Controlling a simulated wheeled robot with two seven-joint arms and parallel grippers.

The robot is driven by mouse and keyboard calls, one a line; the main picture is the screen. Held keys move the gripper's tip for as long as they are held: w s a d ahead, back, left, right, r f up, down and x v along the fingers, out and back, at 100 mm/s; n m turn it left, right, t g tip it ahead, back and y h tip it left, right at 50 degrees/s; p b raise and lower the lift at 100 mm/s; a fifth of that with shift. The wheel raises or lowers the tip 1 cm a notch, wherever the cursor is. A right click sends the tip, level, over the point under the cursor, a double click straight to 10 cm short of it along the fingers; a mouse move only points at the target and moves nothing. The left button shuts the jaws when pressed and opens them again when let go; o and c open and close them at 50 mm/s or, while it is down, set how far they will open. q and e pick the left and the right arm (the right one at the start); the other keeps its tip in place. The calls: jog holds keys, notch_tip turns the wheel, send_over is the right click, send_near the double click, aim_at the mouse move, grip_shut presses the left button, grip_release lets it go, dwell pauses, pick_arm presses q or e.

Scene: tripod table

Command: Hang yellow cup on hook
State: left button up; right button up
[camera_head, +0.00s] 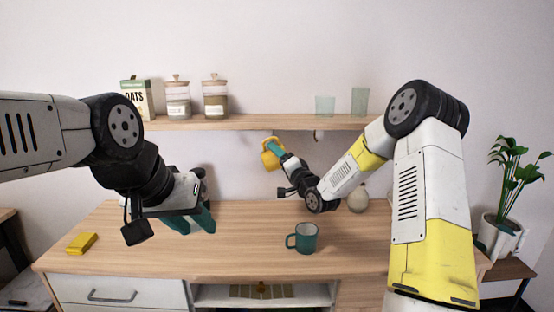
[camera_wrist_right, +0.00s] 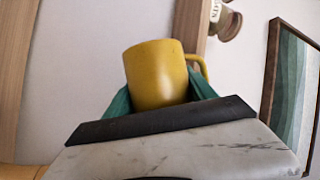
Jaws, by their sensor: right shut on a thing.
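The yellow cup (camera_head: 269,156) is held up in front of the wall, just below the wall shelf. My right gripper (camera_head: 280,150) is shut on it. In the right wrist view the yellow cup (camera_wrist_right: 155,75) sits between the teal fingers, its handle to the right. A small fitting (camera_head: 318,135) under the shelf, right of the cup, may be a hook; it is partly hidden by my right arm. The cup is apart from it. My left gripper (camera_head: 193,221) is empty above the left part of the table, its teal fingers apart.
A teal mug (camera_head: 303,238) stands on the wooden table (camera_head: 240,260). A yellow block (camera_head: 82,243) lies at its left. The shelf (camera_head: 270,122) holds an oats box (camera_head: 137,98), two jars and two glasses. A pale vase (camera_head: 358,199) stands behind my right arm.

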jog(key=shift+w, duration=1.3)
jog(key=w, duration=0.2)
jog(key=w+f, duration=0.1)
jog(key=w, duration=0.1)
jog(key=shift+d+f, duration=0.1)
jog(key=shift+d, duration=0.15)
jog(key=shift+s, duration=0.1)
jog(key=shift+s+a+f, duration=0.1)
jog(key=shift+a+f, duration=0.05)
jog(key=shift+a, duration=0.1)
jog(key=o, duration=1.7)
jog(key=shift+a, duration=0.1)
